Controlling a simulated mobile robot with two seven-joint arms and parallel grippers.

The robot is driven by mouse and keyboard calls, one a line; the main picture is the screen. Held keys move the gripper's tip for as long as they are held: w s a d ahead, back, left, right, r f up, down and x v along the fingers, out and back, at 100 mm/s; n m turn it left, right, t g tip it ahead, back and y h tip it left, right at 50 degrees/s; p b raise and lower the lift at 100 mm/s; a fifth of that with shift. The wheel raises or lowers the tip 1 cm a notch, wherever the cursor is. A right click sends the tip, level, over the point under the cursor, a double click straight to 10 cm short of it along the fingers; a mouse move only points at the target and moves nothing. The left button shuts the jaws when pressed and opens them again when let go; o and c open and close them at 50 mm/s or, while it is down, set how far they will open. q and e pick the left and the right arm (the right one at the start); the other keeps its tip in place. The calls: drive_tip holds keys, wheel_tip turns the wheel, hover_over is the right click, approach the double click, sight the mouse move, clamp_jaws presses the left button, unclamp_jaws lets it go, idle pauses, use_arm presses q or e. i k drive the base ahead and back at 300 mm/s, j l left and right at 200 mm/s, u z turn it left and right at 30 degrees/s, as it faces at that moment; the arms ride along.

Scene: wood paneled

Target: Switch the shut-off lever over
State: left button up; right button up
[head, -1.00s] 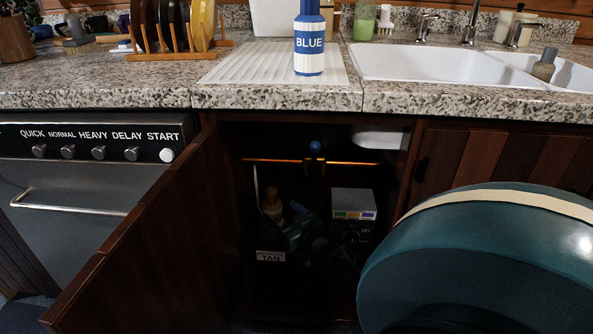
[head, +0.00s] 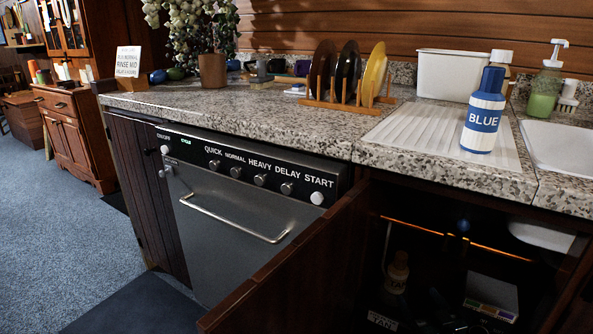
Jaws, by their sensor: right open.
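The open cabinet under the sink holds a copper pipe (head: 425,227) that runs across its upper part. A shut-off lever with a blue knob (head: 463,225) sits at the middle of this pipe, in deep shade, so its exact angle is hard to tell. My right gripper (head: 437,303) is a dark shape low inside the cabinet, below the pipe and apart from the lever. It is open, and I see nothing held in it; shadow hides most of its fingers. My left gripper is not in view.
The open cabinet door (head: 290,262) stands out to the left of the opening. Inside are a tan bottle (head: 397,272) and a box with coloured labels (head: 491,291). A dishwasher (head: 235,225) is left of the door. A blue bottle (head: 484,112) stands on the drainboard above.

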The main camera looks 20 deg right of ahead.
sight(455, 247)
drive_tip(key=k+j, duration=0.1)
drive_tip(key=k, duration=0.4)
drive_tip(key=k+j, duration=0.15)
drive_tip(key=k, duration=0.35)
